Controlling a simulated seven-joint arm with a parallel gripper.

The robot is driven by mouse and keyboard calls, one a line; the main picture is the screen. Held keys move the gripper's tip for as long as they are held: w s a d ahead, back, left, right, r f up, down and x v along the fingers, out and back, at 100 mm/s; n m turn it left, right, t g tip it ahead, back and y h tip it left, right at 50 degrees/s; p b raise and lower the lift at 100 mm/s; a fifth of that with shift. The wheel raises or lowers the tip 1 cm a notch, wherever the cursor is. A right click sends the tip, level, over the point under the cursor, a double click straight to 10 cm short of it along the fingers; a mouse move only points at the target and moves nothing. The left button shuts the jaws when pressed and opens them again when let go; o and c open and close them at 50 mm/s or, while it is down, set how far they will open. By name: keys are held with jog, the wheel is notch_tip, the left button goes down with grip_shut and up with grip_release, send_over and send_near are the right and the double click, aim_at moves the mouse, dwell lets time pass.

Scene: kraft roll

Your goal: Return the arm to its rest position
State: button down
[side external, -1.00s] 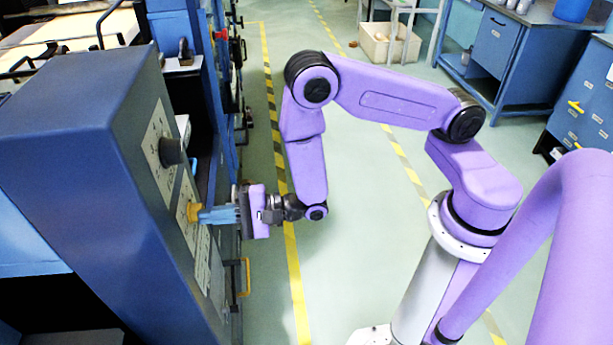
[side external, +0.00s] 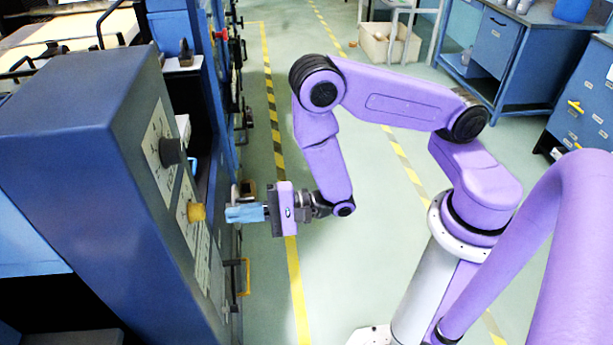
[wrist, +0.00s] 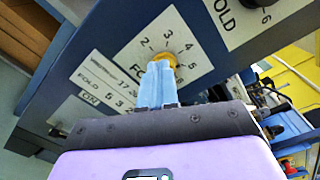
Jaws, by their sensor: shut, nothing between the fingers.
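My gripper (side external: 232,214), with light blue fingers, is shut and empty. In the side external view it stands to the right of the blue machine cabinet, with a small gap between its fingertips and the yellow knob (side external: 196,212) on the panel. In the wrist view the gripper (wrist: 159,68) points at the numbered dial around the yellow knob (wrist: 163,58), and the fingers hide part of that knob. My arm is bent, its elbow raised above the aisle.
The blue cabinet (side external: 75,150) is close on the left, with a black knob (side external: 172,151) above the yellow one. A yellow handle (side external: 243,277) juts out below. The floor (side external: 350,250) around my arm is clear. Blue workbenches (side external: 495,50) stand at the back right.

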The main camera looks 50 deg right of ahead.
jog(key=s+r+n+g+h, duration=0.6)
jog(key=s+n+g, duration=0.25)
jog(key=n, duration=0.75)
jog(key=s+d+r+n+g+h, duration=0.2)
jog(key=s+d+n, duration=0.3)
jog(key=d, duration=0.3)
jog(key=s+d+r+n+g+h, duration=0.2)
jog(key=s+d+r+n+h, duration=0.2)
jog(key=d, duration=0.5)
jog(key=s+n, duration=0.2)
jog(key=s, duration=0.1)
jog(key=shift+s+r, duration=0.15)
jog(key=shift+s, duration=0.1)
